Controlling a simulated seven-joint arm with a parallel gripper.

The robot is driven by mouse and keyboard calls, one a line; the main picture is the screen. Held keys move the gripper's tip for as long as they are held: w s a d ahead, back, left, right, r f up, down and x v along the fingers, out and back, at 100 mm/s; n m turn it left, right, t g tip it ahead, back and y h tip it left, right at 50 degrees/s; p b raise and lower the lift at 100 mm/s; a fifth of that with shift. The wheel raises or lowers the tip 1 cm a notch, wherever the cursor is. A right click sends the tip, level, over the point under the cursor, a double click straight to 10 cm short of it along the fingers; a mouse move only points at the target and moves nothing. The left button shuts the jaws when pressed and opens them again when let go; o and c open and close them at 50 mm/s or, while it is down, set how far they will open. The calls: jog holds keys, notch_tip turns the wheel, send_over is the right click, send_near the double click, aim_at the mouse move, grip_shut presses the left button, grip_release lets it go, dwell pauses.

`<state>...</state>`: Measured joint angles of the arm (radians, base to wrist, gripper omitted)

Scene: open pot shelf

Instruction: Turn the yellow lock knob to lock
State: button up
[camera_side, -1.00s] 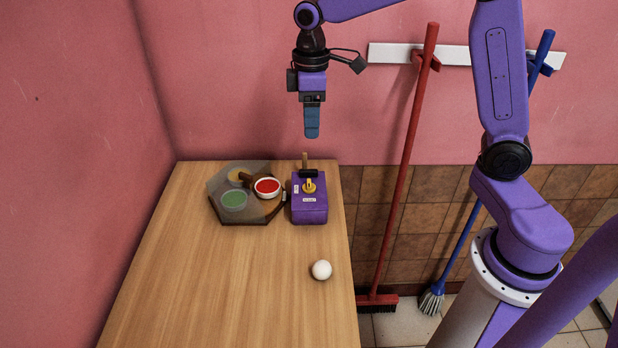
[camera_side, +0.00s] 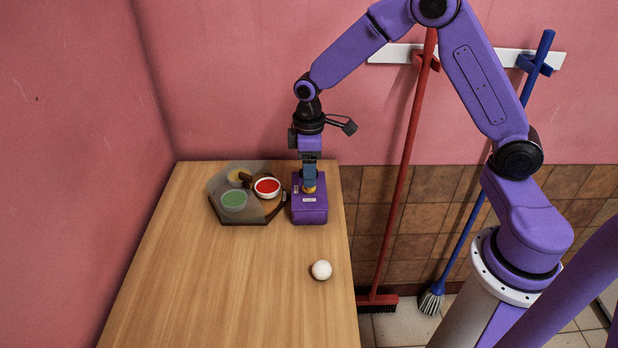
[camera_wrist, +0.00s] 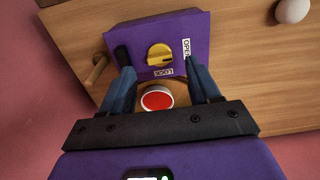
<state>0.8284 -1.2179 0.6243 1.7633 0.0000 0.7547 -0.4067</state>
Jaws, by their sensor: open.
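The yellow lock knob (camera_wrist: 159,55) sits on the top face of a purple box (camera_side: 309,213), which stands on the table near its far right corner. In the wrist view an OPEN label (camera_wrist: 187,48) is to the right of the knob and a LOCK label (camera_wrist: 163,72) is below it. The knob's ridge lies roughly crosswise, towards the OPEN side. My gripper (camera_side: 309,186) points down just over the knob and partly hides it in the side view. In the wrist view the blue fingers of my gripper (camera_wrist: 160,73) are apart, with nothing held between them.
A dark hexagonal tray (camera_side: 219,212) with a red bowl (camera_side: 267,188) and a green bowl (camera_side: 234,200) is left of the box. A white ball (camera_side: 321,270) lies in front.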

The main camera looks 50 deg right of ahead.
aim_at(309, 189)
jog(key=shift+f, duration=1.75)
jog(key=c, duration=1.1)
jog(key=shift+o, duration=0.2)
